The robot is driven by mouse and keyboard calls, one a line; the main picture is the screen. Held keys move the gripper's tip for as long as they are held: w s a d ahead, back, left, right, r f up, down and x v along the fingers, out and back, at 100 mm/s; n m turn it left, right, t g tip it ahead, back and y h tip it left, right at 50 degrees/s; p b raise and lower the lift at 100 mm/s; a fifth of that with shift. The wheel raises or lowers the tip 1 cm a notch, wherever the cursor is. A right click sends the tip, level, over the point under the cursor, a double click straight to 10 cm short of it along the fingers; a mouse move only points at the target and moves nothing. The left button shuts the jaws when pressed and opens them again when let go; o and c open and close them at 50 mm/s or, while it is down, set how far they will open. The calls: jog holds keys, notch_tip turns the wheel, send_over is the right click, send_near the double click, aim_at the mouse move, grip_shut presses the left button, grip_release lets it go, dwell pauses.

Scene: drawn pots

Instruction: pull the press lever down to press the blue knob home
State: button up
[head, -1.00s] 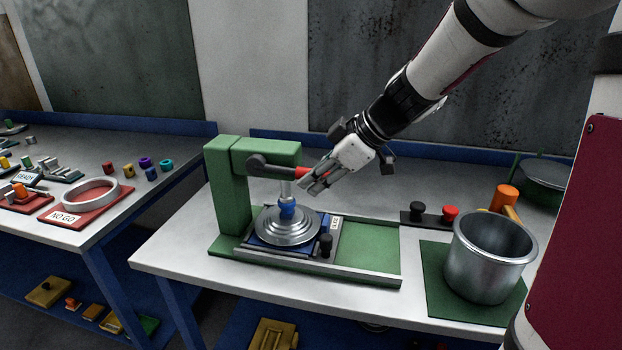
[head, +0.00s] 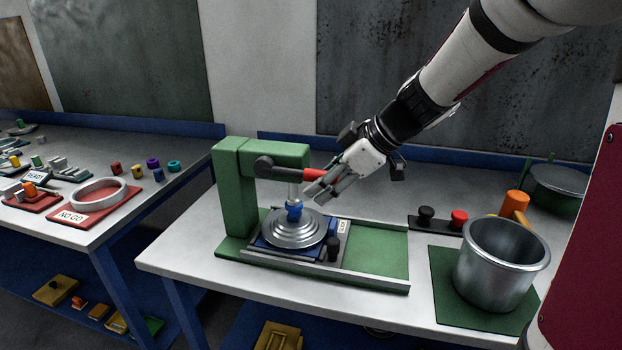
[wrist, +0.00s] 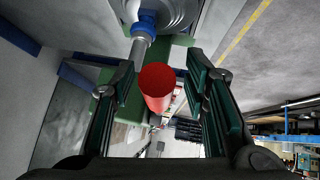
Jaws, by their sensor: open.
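The green press (head: 233,195) stands on the table with its lever out to the right, ending in a red grip (head: 314,175). The blue knob (head: 294,212) sits upright on a round silver lid (head: 296,232), directly under the press ram (head: 294,190). The ram's tip appears to meet the knob; any small gap cannot be told. My gripper (head: 322,190) is open at the red grip's end. In the wrist view the red grip (wrist: 156,88) lies between the two open fingers (wrist: 160,85), with room on both sides. The blue knob (wrist: 147,20) shows beyond it.
A silver pot (head: 497,265) stands on a green mat (head: 447,290) to the right. A black strip with a black and a red knob (head: 459,217) lies behind it. A second table (head: 110,165) with coloured parts and a NO GO tray (head: 75,218) is at left.

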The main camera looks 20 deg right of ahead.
jog(key=v, duration=1.1)
jog(key=shift+s+d+r, duration=0.2)
jog(key=shift+d+r, duration=0.05)
jog(key=s+a+f+m+g+h+p, duration=0.1)
jog(key=s+a+m, duration=0.3)
jog(key=s, duration=0.6)
jog(key=s+a+f+m+g+h+p, duration=0.1)
jog(key=s+a+f+m+h+p, duration=0.1)
jog(key=s+a+f+m+h, duration=0.2)
jog(key=s+m, duration=0.3)
jog(key=s, duration=0.4)
jog(key=shift+a, duration=0.35)
